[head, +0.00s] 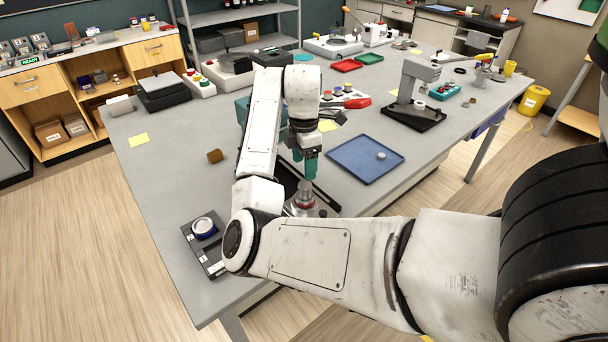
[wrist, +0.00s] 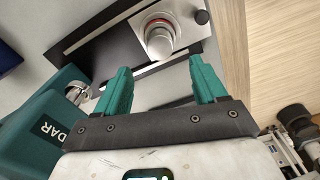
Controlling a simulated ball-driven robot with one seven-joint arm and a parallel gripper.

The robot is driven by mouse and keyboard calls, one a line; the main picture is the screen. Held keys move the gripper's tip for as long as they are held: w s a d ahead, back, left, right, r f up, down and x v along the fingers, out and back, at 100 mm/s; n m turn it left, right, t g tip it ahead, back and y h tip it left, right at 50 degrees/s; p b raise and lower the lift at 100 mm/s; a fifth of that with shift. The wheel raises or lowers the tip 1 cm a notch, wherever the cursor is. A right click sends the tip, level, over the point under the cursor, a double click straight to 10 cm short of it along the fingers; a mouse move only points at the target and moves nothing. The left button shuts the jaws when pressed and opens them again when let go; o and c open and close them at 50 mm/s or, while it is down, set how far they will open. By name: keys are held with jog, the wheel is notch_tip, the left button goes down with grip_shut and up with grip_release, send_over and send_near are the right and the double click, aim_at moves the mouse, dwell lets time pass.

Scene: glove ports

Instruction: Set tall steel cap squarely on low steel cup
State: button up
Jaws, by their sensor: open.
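A tall steel piece, which looks like the steel cap (head: 305,189), stands below my gripper (head: 305,168) on the near part of the bench. A red ring shows around its lower part, above a wider metal base that may be the low cup (head: 299,211). In the wrist view the round steel top (wrist: 160,42) lies beyond and between the fingertips (wrist: 161,70). My gripper is open with nothing between its teal fingers. The seam between cap and cup is too small to judge, so I cannot tell whether it sits square.
A black tray (head: 217,268) holding a round, blue-ringed metal piece (head: 203,226) lies at the bench's near left. A blue tray (head: 352,168) with a small round piece is to the right. A teal housing (wrist: 38,120) is close beside my gripper.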

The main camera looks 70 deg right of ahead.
notch_tip(320, 180, up, 3)
jog(key=shift+f, duration=0.1)
dwell(0.7)
jog(key=shift+s+d+f+m+h, duration=0.1)
jog(key=shift+s+f+m+h, duration=0.25)
jog(key=shift+f+m+h, duration=0.45)
jog(key=shift+a+f+m+h, duration=0.2)
jog(key=shift+m+h, duration=0.4)
jog(key=w+a+f+m+t+h, duration=0.1)
jog(key=w+a+f+m+t, duration=0.15)
jog(key=a, duration=0.45)
jog(key=w+a+f+m+t+h, duration=0.1)
jog(key=a+f, duration=0.3)
jog(key=a, duration=0.3)
jog(key=s+a+f+m+t+y, duration=0.1)
jog(key=s+a+f+y, duration=0.15)
jog(key=a, duration=0.75)
jog(key=s+a+f+m+t+y, duration=0.1)
jog(key=s+a+f+y, duration=0.15)
jog(key=a, duration=0.75)
jog(key=s+d+f+m+g+b, duration=0.1)
jog(key=s+f+g+b, duration=0.3)
jog(key=s+f, duration=0.6)
jog(key=shift+d+f+b, duration=0.7)
jog(key=shift+f+b, duration=0.05)
jog(key=shift+b, duration=0.15)
